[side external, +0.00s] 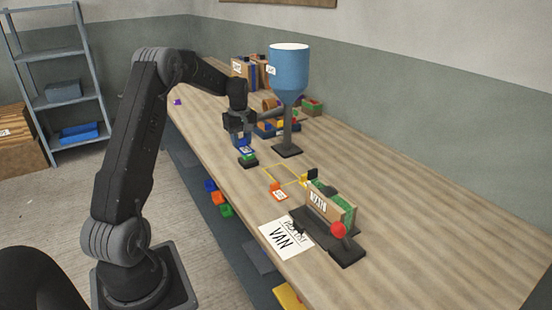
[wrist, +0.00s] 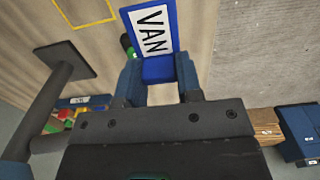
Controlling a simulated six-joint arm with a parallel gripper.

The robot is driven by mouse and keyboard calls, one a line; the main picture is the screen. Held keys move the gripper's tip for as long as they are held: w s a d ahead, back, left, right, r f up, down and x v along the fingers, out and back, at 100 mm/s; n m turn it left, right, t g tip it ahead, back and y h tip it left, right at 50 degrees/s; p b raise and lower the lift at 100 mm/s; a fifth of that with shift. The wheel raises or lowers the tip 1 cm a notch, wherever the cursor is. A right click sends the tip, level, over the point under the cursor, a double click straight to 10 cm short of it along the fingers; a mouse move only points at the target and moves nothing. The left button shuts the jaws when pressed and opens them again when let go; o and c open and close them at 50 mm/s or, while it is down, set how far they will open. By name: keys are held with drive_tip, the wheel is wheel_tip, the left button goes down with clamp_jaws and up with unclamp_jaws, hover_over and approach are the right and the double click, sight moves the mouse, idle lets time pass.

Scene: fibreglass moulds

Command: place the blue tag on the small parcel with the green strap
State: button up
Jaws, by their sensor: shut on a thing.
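The blue tag (wrist: 154,62) has a white face reading VAN. My gripper (wrist: 159,76) is shut on its lower end in the wrist view. In the side view my gripper (side external: 240,138) holds the blue tag (side external: 246,150) just above a green and black block (side external: 248,162); I cannot tell whether they touch. A parcel with green on top and a white label (side external: 331,203) stands on a dark base at the front right. A smaller brown and green parcel (side external: 312,107) sits far back; I cannot tell which one is strapped in green.
An orange tag (side external: 278,193) lies by a yellow outline (side external: 270,178). A red knob (side external: 338,229) and a VAN sheet (side external: 286,239) are at the front. The right side is clear.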

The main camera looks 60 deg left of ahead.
drive_tip(key=shift+d+r+m, duration=0.2)
drive_tip(key=shift+r+m, duration=0.05)
drive_tip(key=shift+m, duration=0.05)
drive_tip(key=w+d+r+m, duration=0.3)
drive_tip(key=d+r+m, duration=0.1)
drive_tip(key=d+m, duration=0.8)
drive_tip(key=w+d+r+m, duration=0.3)
drive_tip(key=d+m, duration=0.7)
drive_tip(key=m, duration=1.3)
hover_over(348, 209)
wheel_tip(348, 209, down, 5)
drive_tip(key=shift+f, duration=1.95)
